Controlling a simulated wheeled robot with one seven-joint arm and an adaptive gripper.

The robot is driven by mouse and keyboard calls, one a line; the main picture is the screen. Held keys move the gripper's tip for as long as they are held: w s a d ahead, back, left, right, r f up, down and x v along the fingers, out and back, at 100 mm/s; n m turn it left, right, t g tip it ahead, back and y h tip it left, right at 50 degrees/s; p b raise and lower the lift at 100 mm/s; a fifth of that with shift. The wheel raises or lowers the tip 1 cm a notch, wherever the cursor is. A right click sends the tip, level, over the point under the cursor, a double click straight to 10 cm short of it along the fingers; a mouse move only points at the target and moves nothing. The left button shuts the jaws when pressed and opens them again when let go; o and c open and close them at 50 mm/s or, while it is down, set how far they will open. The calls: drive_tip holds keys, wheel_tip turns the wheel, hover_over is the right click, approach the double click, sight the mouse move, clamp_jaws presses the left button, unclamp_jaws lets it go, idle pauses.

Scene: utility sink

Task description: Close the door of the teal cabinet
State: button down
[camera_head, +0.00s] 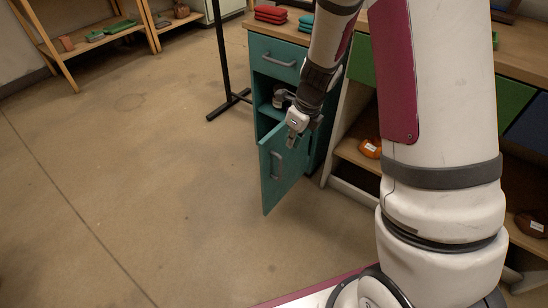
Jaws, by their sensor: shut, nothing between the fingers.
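The teal cabinet (270,48) stands below the wooden counter, with a closed drawer at its top. Its door (268,189) is swung open and sticks out toward me, showing a grey handle (275,165). Inside the opening, a dark and light object sits on a shelf, partly hidden by my gripper. My gripper (292,140) is shut and empty, pointing down at the upper edge of the door. I cannot tell whether it touches the door.
A black stand (222,60) rises left of the cabinet. Folded red cloths (271,14) lie on the counter. A wooden shelf rack (60,58) is at the far left. The floor left of the door is clear.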

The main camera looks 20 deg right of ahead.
sight(274, 153)
drive_tip(key=b+x, duration=0.2)
drive_tip(key=x, duration=0.1)
drive_tip(key=w+a+b+x, duration=0.1)
drive_tip(key=x, duration=0.3)
drive_tip(key=b+x, duration=0.2)
drive_tip(key=x, duration=0.1)
drive_tip(key=shift+w+a+b, duration=0.2)
drive_tip(key=shift+w+b, duration=0.1)
drive_tip(key=shift+w, duration=0.1)
drive_tip(key=shift+w+a+r, duration=0.1)
drive_tip(key=shift+w+a, duration=0.4)
drive_tip(key=shift+w, duration=0.3)
